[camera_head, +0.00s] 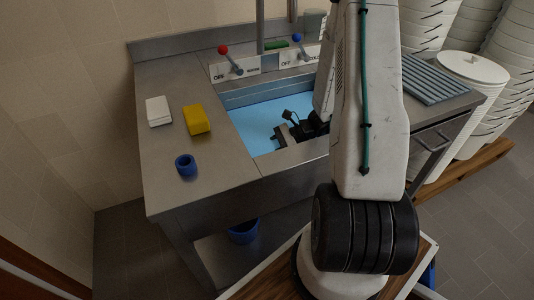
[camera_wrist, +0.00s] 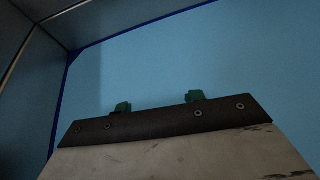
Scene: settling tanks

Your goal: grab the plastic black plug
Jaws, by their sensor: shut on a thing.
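The basin (camera_head: 262,120) has a light blue inside and is set in the steel counter. My gripper (camera_head: 283,128) reaches down into it, dark against the blue. A small black piece, which I take for the black plug (camera_head: 289,115), shows at its fingers; its outline merges with the dark gripper. My gripper is shut on it. In the wrist view, two green fingertips (camera_wrist: 158,101) stick out past a dark bar, with plain blue surface beyond. The plug cannot be made out in that view.
A ribbed drainer (camera_head: 435,80) and stacked white tubs are at right.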

